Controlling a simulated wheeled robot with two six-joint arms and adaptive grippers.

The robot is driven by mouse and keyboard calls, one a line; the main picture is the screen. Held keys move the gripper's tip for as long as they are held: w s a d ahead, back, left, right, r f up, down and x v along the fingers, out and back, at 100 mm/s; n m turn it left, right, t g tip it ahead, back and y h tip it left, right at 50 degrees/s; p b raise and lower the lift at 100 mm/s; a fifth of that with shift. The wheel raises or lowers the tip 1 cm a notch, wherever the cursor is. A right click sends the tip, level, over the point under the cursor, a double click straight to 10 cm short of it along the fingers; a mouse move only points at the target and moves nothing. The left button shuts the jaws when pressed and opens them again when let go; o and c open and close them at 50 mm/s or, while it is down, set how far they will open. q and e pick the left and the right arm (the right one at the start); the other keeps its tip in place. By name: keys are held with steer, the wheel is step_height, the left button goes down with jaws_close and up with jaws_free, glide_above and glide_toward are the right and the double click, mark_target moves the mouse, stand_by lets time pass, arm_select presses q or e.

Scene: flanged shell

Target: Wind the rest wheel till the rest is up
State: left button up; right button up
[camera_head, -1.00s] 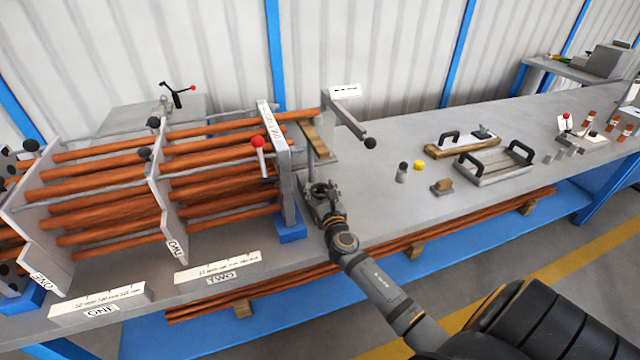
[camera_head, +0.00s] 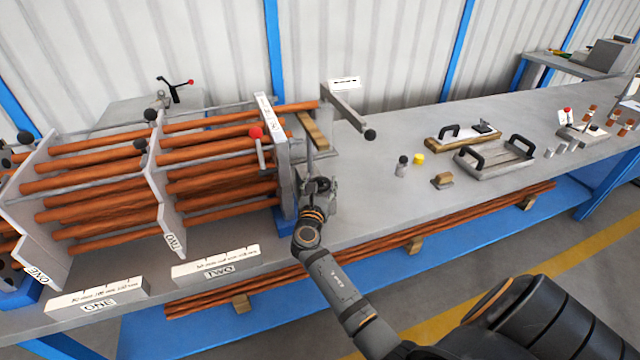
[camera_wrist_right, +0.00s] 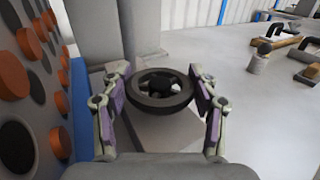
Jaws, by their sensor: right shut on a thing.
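The rest wheel (camera_wrist_right: 159,90) is a dark round handwheel on a grey block. In the right wrist view it lies between the two fingers of my right gripper (camera_wrist_right: 160,100), which is shut on its rim. In the head view the right gripper (camera_head: 318,190) is at the wheel, beside the shell's end plate, and hides most of it. The rest, a wooden-topped bar (camera_head: 313,131), stands just behind the wheel near the tube ends. My left gripper does not show.
The shell with copper tubes (camera_head: 90,185) and its end plate (camera_head: 272,140) stand close left of the gripper. A lever with a black knob (camera_head: 370,134) juts out behind right. A handled tray (camera_head: 495,157) and small parts lie right. The bench between is clear.

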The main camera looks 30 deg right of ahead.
mark_target(320, 182)
steer(key=o, duration=1.2)
step_height(320, 182, up, 10)
steer(key=shift+r, duration=0.1)
